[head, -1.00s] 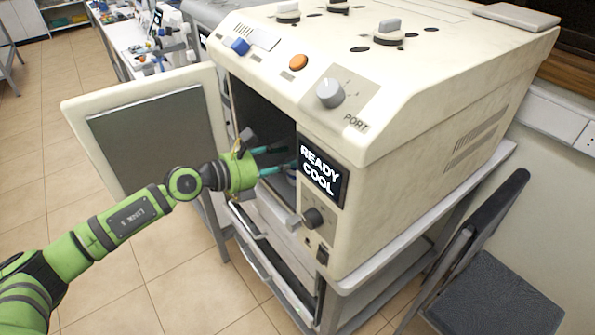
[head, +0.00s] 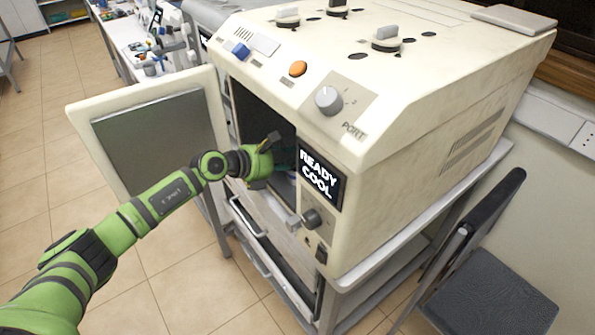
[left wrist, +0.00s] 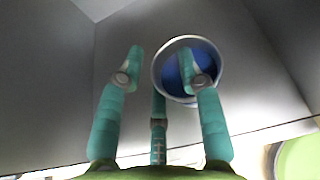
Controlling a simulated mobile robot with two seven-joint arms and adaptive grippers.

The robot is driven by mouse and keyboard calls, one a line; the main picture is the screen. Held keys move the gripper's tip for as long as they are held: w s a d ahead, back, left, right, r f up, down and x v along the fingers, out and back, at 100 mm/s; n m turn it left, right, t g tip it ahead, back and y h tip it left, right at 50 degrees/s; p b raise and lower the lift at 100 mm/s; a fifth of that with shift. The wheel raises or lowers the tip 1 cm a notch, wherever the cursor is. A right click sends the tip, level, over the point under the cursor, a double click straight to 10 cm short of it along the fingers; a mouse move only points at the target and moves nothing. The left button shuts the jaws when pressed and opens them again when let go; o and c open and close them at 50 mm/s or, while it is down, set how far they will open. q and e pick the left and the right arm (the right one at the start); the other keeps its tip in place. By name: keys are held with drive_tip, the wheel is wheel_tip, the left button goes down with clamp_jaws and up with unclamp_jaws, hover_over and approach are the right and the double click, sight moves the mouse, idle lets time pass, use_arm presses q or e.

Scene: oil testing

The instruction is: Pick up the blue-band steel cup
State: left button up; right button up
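The cup (left wrist: 174,82) shows in the left wrist view as a round pale metal rim with a blue inside, in a grey chamber. My left gripper (left wrist: 161,60) has three teal fingers, spread open. The right finger overlaps the cup's opening in the picture, and another finger is at its lower left; I cannot tell whether they touch it. In the head view my left gripper (head: 280,160) reaches into the open front of the cream machine (head: 430,110), its fingers mostly hidden. The cup is not clearly seen there. My right gripper is in neither view.
The machine's door (head: 150,140) stands open at the left of the opening. A display (head: 320,176) reading READY COOL borders the opening on the right. A lower drawer or shelf (head: 262,245) lies beneath. A dark chair (head: 490,290) stands at the right.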

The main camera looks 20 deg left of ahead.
use_arm(q)
clamp_jaws()
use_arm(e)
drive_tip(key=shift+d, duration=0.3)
use_arm(q)
drive_tip(key=shift+r, duration=0.1)
drive_tip(key=shift+r, duration=0.55)
wheel_tip(320, 180, up, 2)
drive_tip(key=shift+b, duration=0.35)
drive_tip(key=s+a+b, duration=0.9)
drive_tip(key=s+a, duration=0.2)
drive_tip(key=s, duration=0.3)
drive_tip(key=shift+a, duration=0.3)
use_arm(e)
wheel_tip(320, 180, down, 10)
